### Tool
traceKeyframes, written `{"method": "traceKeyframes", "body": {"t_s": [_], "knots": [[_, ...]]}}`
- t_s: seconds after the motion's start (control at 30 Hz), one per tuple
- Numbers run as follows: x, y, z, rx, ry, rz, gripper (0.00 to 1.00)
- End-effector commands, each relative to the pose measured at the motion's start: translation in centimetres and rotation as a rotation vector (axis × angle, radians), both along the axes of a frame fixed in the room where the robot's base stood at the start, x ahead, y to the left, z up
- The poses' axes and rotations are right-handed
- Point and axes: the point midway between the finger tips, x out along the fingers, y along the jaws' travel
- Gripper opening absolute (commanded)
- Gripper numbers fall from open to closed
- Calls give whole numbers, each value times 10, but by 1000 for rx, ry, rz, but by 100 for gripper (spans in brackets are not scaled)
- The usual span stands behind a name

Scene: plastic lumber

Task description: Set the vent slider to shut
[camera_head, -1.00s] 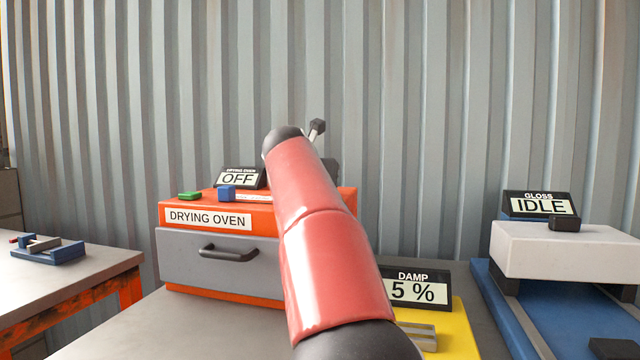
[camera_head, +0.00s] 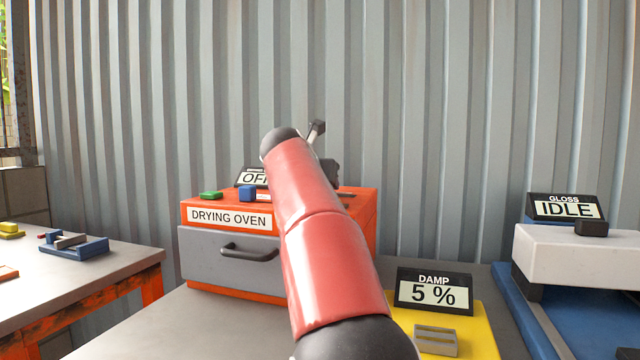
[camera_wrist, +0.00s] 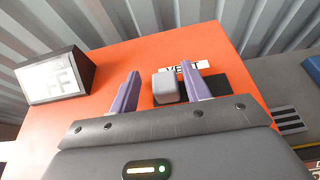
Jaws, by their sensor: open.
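The vent slider's grey block knob (camera_wrist: 165,88) stands on the orange oven top in the wrist view. A dark slot (camera_wrist: 218,84) runs to its right, behind my right finger. A white label (camera_wrist: 187,66), read as VENT though partly covered, lies just beyond. My gripper (camera_wrist: 160,71) is open, its two purple fingers over the oven top. The knob shows between the fingers, closer to the right one; I cannot tell whether they touch. In the head view the drying oven (camera_head: 228,259) is partly covered by my red arm, which hides the knob.
The oven's display (camera_head: 252,178) reads OFF. A yellow damp meter (camera_head: 480,325) reading 5 % and a gloss machine (camera_head: 575,258) reading IDLE stand right. Another table (camera_head: 75,275) stands left.

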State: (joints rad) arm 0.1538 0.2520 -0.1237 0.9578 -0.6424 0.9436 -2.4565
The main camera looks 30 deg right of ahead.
Motion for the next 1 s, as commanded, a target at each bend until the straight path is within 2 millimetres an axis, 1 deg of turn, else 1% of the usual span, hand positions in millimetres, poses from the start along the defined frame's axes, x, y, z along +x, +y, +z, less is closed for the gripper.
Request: {"method": "traceKeyframes", "body": {"t_s": [0.17,0.4,0.5,0.63,1.0], "knots": [[-14,16,9,-1,-4,2,47],[-37,44,24,0,-3,5,47],[-43,51,28,0,-2,3,47],[-46,54,29,0,0,3,47],[-46,54,29,0,-1,2,47]]}}
